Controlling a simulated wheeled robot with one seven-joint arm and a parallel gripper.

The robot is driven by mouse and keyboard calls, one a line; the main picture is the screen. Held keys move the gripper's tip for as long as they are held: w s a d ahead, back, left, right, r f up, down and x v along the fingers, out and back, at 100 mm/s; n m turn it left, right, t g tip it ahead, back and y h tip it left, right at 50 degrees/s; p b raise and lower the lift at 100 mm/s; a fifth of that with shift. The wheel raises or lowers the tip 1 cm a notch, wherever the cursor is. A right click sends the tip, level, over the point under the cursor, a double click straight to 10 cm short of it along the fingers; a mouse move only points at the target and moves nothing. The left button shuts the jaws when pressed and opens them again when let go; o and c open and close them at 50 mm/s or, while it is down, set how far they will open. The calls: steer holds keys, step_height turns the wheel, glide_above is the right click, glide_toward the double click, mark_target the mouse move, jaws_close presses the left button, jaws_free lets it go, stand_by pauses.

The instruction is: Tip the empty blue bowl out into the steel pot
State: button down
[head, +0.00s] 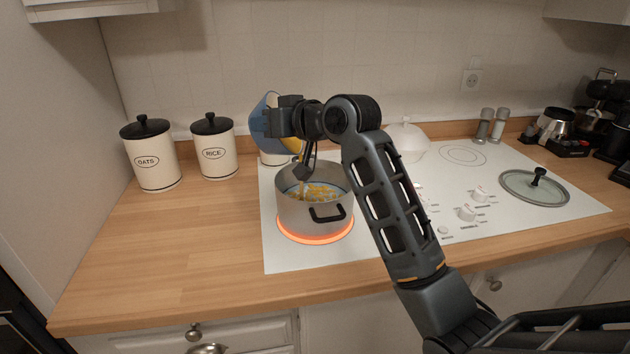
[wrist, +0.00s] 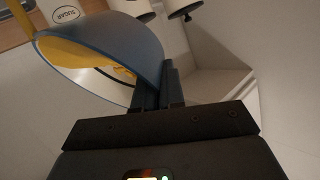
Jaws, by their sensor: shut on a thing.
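The blue bowl (head: 259,112) is tilted steeply on its side above the steel pot, with yellow showing at its inner side. It fills the upper left of the wrist view (wrist: 120,45). My gripper (head: 272,122) is shut on the bowl's rim; its fingers also show in the wrist view (wrist: 165,88). The steel pot (head: 305,215) stands on a glowing burner, below the bowl. Yellow pieces lie inside the pot. My gripper partly hides the bowl, and I cannot see all of its inside.
OATS (head: 152,160) and RICE (head: 213,152) canisters stand left of the white cooktop (head: 285,258). A glass lid (head: 535,190) lies on its right side. A white lidded dish (head: 408,142) stands behind my arm. The wooden counter at front left is clear.

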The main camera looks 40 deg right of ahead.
mark_target(288, 149)
steer(key=shift+s+d+r+m+t+y+b, duration=0.3)
steer(key=shift+s+d+r+m+t+b, duration=0.35)
steer(key=shift+b, duration=0.9)
steer(key=shift+s+d+r+t+b, duration=0.1)
steer(key=shift+s+d+t+b, duration=0.35)
steer(key=shift+b, duration=0.3)
steer(key=shift+s+d+t+b, duration=0.2)
steer(key=shift+s+t+b, duration=0.2)
steer(key=shift+s+b, duration=0.3)
steer(key=shift+s+d+r+m+t+b, duration=0.3)
steer(key=shift+s+d+m+t+b, duration=0.55)
steer(key=shift+b, duration=1.3)
